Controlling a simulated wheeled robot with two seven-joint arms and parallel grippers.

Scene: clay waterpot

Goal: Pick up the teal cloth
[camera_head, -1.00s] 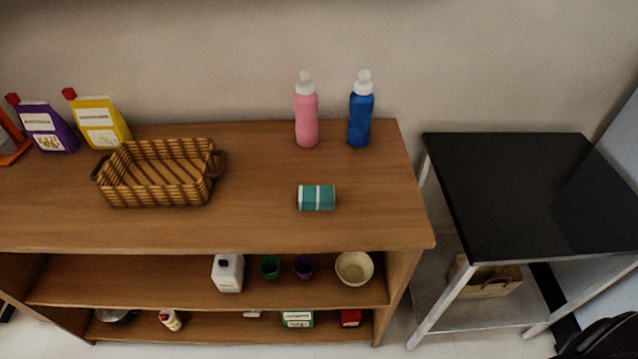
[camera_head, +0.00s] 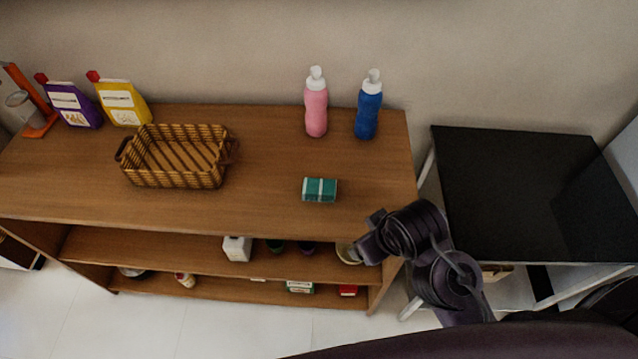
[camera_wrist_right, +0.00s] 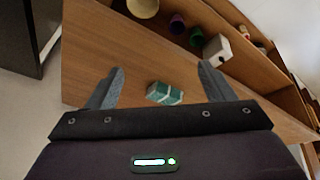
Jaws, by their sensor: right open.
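The teal cloth (camera_head: 320,190) is a small folded bundle with a pale stripe. It lies on the wooden shelf top, right of its middle and near the front edge. The left gripper is not in view.
A wicker basket (camera_head: 178,157) stands left on the wooden shelf (camera_head: 260,200). A pink bottle (camera_head: 316,108) and a blue bottle (camera_head: 367,110) stand behind the cloth. Purple (camera_head: 73,105) and yellow (camera_head: 122,103) containers stand at the back left. A black-topped table (camera_head: 510,190) is at right.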

